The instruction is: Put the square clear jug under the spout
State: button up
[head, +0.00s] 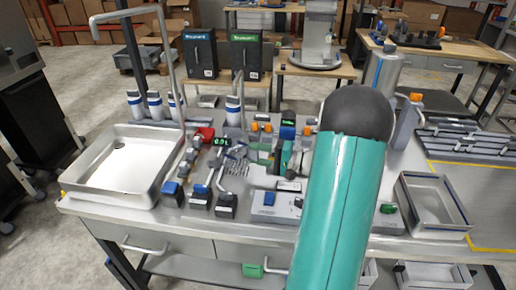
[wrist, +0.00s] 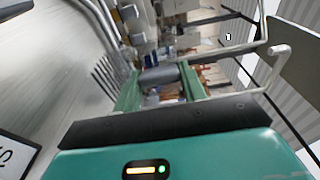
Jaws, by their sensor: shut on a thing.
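My gripper (wrist: 160,88) shows in the wrist view, its two green fingers shut on a grey, rounded part (wrist: 160,75). I cannot tell from its look whether this part belongs to the square clear jug. No clear jug can be made out for certain in either view. In the head view my teal arm crosses the right middle and hides much of the bench behind it. A tall bent metal spout (head: 125,13) rises at the left and its end hangs above the back of a shallow steel basin (head: 84,187).
The steel bench (head: 235,228) is crowded in the middle with valves, small displays and blue-capped parts. White bottles with blue bands (head: 154,104) stand behind the basin. A steel tray (head: 432,203) lies at the right. Two black boxes (head: 200,55) stand on a table behind.

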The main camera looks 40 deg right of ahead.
jog(key=shift+f, duration=0.7)
dwell(0.4)
jog(key=o, duration=1.1)
